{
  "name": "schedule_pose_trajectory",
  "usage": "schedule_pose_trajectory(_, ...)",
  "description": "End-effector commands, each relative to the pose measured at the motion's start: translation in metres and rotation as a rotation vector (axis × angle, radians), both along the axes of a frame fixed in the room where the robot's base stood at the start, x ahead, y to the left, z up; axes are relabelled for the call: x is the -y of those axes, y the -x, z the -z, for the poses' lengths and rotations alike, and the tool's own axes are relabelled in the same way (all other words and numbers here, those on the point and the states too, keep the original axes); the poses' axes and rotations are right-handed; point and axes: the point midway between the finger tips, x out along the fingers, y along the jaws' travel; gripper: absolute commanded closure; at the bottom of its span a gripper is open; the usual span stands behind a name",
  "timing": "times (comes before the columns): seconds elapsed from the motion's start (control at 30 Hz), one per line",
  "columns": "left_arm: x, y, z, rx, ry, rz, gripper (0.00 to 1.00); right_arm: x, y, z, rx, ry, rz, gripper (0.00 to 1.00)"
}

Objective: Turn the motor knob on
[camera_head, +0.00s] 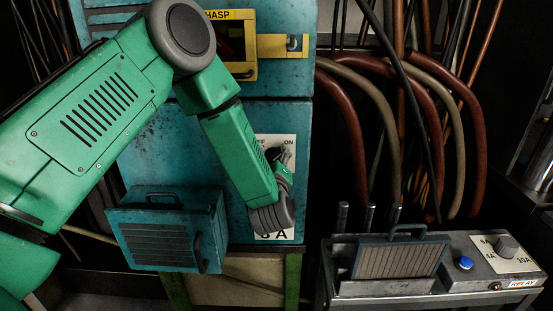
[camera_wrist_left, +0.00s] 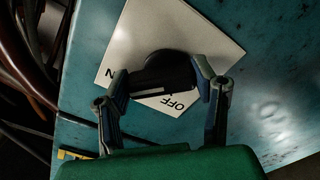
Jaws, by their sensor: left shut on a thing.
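The motor knob (camera_wrist_left: 163,72) is dark and round with a grip bar, on a white plate (camera_wrist_left: 140,35) fixed to a teal cabinet. In the wrist view my left gripper (camera_wrist_left: 162,80) has one finger at each end of the bar and is shut on it. OFF shows on the plate near the bar, with an N to its left. In the head view the plate (camera_head: 289,143) shows ON at its upper right. There my left gripper (camera_head: 281,160) and forearm hide most of the knob. My right gripper is not in view.
A yellow hasp (camera_head: 284,46) sits on the cabinet above. A louvred teal box (camera_head: 160,235) projects at lower left. A grey relay box (camera_head: 475,262) with a blue button (camera_head: 463,263) and a knob (camera_head: 507,246) stands at lower right. Thick hoses hang behind it.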

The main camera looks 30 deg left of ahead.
Motion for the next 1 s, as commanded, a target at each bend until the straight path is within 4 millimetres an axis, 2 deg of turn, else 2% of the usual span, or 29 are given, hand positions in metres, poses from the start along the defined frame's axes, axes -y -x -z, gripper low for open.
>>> schedule_pose_trajectory(0.43,-0.003,-0.001,-0.004,0.006,-0.013,-0.007,0.76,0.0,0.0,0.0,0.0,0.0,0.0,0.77)
schedule_pose_trajectory(0.47,-0.003,-0.001,-0.004,0.006,-0.013,-0.007,0.4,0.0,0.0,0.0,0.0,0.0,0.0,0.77)
schedule_pose_trajectory(0.5,-0.003,-0.001,-0.004,0.006,-0.012,-0.007,0.26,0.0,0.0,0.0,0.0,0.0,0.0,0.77)
schedule_pose_trajectory(0.83,0.003,0.002,-0.003,0.002,-0.011,-0.002,0.26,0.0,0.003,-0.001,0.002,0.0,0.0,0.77)
schedule_pose_trajectory(1.0,0.015,0.022,-0.002,-0.002,-0.011,0.0,0.26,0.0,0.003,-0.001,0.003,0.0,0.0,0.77)
